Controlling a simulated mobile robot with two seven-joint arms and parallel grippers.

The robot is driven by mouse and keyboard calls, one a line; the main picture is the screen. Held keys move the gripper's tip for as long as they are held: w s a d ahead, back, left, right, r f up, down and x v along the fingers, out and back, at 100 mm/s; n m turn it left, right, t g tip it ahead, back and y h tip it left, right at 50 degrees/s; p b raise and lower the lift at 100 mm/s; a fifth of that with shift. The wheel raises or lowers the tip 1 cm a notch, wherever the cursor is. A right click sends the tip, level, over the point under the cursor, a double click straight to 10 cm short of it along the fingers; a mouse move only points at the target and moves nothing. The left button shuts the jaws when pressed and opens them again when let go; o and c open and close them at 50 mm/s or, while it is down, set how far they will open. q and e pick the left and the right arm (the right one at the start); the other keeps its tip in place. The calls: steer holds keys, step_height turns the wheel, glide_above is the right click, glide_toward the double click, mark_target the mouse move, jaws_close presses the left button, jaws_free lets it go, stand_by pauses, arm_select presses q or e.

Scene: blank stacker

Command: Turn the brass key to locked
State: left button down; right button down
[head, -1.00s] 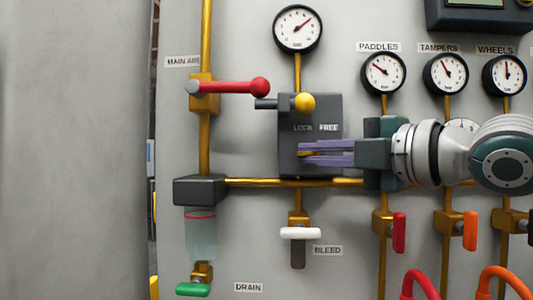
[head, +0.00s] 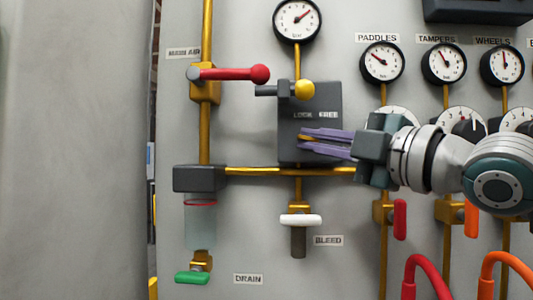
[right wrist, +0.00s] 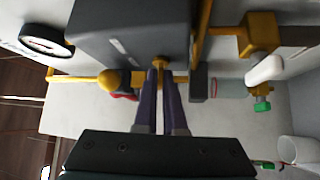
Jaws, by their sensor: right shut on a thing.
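The dark grey lock box (head: 325,100) on the panel carries a label reading LOCK and FREE. My right gripper (head: 304,140) reaches in from the right, its purple fingers at the lower front of the box. They are shut on the brass key (right wrist: 159,62), which shows as a small brass end between the fingertips in the right wrist view. In the head view the fingers hide most of the key, so I cannot tell which label it points to. My left gripper is not in view.
A yellow-knobbed lever (head: 304,90) sits at the top of the box, close above my fingers. A red lever (head: 235,74) is to the left. A brass pipe (head: 262,171) runs just below, with a white bleed handle (head: 300,221) under it.

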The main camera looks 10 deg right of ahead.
steer(key=m+t+b, duration=0.1)
steer(key=f+m+t+b, duration=0.1)
steer(key=m, duration=0.1)
steer(key=m+t+h+b, duration=0.1)
steer(key=m, duration=0.1)
steer(key=m+t+h+b, duration=0.1)
steer(key=m+t+b, duration=0.1)
steer(key=shift+w+a+m, duration=0.1)
steer(key=shift+a+m, duration=0.05)
steer(key=shift+m, duration=0.15)
steer(key=m+t+h+b, duration=0.1)
steer(key=m+h, duration=0.1)
steer(key=m, duration=0.1)
steer(key=m+t+h+b, duration=0.1)
steer(key=m+t+h, duration=0.1)
steer(key=m, duration=0.1)
steer(key=shift+a, duration=0.15)
steer(key=shift+a+m+t+h+b, duration=0.15)
steer(key=shift+m+t+h+b, duration=0.4)
steer(key=shift+m+h, duration=3.25)
steer(key=shift+m, duration=0.2)
steer(key=shift+r, duration=0.1)
steer(key=c, duration=1)
jaws_free()
